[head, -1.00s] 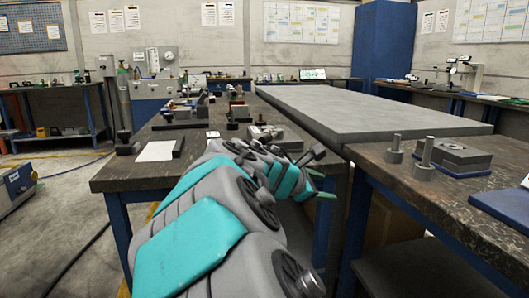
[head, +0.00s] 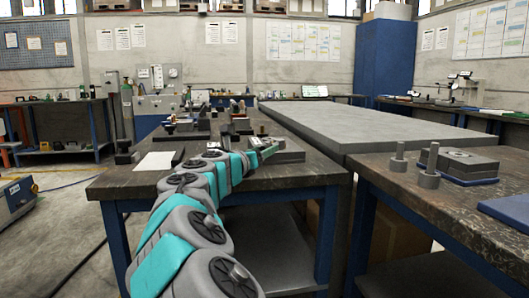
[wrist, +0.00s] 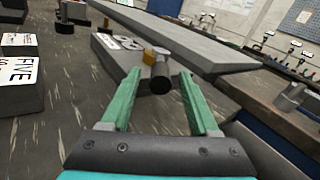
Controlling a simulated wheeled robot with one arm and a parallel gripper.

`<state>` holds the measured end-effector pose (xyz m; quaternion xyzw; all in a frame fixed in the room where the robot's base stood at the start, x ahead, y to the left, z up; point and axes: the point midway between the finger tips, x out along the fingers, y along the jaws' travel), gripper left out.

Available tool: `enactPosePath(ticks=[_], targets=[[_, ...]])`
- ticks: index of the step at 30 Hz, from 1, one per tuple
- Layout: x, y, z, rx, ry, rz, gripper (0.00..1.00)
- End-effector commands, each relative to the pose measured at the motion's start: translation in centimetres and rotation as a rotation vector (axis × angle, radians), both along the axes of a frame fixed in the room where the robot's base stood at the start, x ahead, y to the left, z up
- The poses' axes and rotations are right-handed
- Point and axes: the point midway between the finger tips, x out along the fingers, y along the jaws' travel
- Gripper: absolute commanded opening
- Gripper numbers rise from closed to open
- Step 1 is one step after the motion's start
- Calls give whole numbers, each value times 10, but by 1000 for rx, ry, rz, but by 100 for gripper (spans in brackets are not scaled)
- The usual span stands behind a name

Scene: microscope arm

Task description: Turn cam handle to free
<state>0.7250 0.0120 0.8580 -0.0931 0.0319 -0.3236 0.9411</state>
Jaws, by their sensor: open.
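The cam handle appears to be the dark cylindrical bar with a round black end (wrist: 161,79), next to a small brass-coloured piece (wrist: 150,56) on a flat grey fixture block (wrist: 112,57). The fixture block also shows in the head view (head: 290,155), on the dark workbench. My gripper (wrist: 159,75) is open, its two green fingers on either side of the handle's end in the picture. I cannot tell whether either finger touches it. In the head view my gripper (head: 266,147) is over the bench beside the block, and the handle is too small to make out.
A white sheet (head: 155,161) lies on the workbench (head: 125,179) at left. A block with large lettering (wrist: 18,82) stands left in the wrist view. A long grey slab (head: 360,127) runs along the right. A second bench (head: 440,205) holds posts and a block.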

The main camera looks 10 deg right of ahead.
Motion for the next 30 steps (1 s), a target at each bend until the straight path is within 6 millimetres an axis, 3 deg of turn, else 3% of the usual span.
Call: enactPosePath(ticks=[12,27,30], targets=[[8,-7,0,0,0,-2,61],[8,-7,0,1,0,-2,6],[8,-7,0,1,0,-2,0]])
